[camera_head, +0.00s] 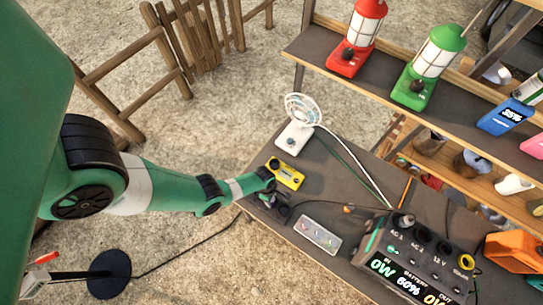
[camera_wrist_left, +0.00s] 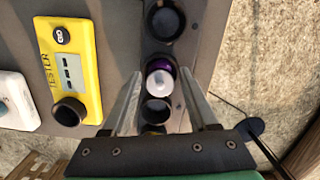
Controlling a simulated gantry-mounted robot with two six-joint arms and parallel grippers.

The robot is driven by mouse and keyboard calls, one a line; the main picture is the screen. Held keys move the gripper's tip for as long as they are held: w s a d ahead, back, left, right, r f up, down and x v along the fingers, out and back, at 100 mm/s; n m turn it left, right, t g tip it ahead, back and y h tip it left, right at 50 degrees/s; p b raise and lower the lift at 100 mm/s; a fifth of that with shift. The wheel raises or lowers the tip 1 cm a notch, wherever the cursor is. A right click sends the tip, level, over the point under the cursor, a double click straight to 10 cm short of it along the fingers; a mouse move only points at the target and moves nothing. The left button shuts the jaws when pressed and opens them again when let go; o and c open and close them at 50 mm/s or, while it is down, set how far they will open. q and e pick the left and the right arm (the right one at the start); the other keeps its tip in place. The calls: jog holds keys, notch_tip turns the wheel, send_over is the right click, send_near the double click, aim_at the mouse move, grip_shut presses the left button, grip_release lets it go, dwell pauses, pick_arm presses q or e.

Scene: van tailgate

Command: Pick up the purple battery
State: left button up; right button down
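The purple battery (camera_wrist_left: 160,66) shows in the left wrist view, with a pale silvery round end facing the camera. It sits in a dark holder (camera_wrist_left: 165,24) with several round sockets in a row. My left gripper (camera_wrist_left: 159,76) is open, with one finger on each side of the battery; I cannot tell whether they touch it. In the head view my left gripper (camera_head: 274,192) is low over the near left edge of the table, and I cannot make out the battery there. My right gripper is in neither view.
A yellow tester (camera_head: 287,173) lies close beside my left gripper, and a white fan (camera_head: 295,138) stands behind it. A pale tray (camera_head: 318,236) and a power station (camera_head: 415,262) are to the right. Red and green lanterns (camera_head: 428,67) stand on the upper shelf.

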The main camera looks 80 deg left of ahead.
aim_at(273, 199)
pick_arm(q)
grip_shut()
jog(key=shift+r+p, duration=0.55)
jog(key=shift+r, duration=0.05)
notch_tip(273, 199, up, 3)
jog(key=p, duration=0.2)
jog(key=shift+p, duration=0.35)
jog(key=s+d+r+p, duration=0.1)
jog(key=d+r+p, duration=0.7)
jog(key=d, duration=0.6)
jog(key=shift+s+r+p, duration=0.25)
jog(key=shift+r+p, duration=0.1)
jog(key=shift+r, duration=0.05)
